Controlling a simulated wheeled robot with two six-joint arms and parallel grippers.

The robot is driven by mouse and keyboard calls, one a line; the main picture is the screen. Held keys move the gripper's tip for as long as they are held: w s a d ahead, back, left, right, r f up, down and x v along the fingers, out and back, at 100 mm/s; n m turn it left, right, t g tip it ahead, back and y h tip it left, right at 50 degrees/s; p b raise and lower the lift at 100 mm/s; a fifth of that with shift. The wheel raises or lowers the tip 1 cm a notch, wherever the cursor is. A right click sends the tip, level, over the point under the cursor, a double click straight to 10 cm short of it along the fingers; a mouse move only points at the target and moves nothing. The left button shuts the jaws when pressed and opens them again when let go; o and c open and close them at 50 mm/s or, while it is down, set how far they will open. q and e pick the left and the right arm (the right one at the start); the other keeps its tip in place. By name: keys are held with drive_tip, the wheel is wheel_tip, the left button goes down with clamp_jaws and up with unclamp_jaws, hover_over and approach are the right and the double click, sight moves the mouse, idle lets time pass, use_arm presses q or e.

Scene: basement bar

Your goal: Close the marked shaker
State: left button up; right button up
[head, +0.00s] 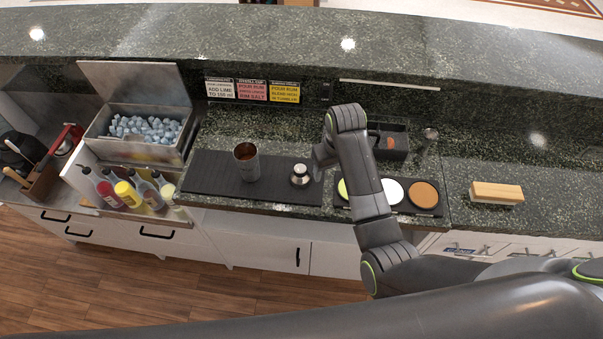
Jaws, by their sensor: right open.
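The metal shaker (248,165) stands upright and open on the black bar mat (215,185), with something orange-brown visible inside its mouth. Any mark on it is too small to make out. A silver shaker lid with a knob on top (299,176) sits on the same mat, to the right of the shaker and apart from it. My right gripper (318,162) is open, close to the right of the lid, partly hidden by its own wrist. I cannot tell whether it touches the lid. My left gripper is not in view.
An ice bin (145,145) with its cover raised and a bottle rack (130,190) are at left. A rimming tray (424,194) lies right of the mat, partly behind my arm. A black caddy (393,145), a small glass (430,135) and a wooden block (496,192) are farther right.

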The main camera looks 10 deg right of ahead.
drive_tip(key=w+a+r+n, duration=0.1)
drive_tip(key=w+a+r, duration=0.1)
drive_tip(key=a+r, duration=0.2)
drive_tip(key=w+a+r+n+g, duration=0.1)
drive_tip(key=w+a+r, duration=0.2)
drive_tip(key=r, duration=0.3)
drive_tip(key=shift+a+r+p, duration=0.35)
drive_tip(key=shift+a+p, duration=0.05)
drive_tip(key=shift+a, duration=0.15)
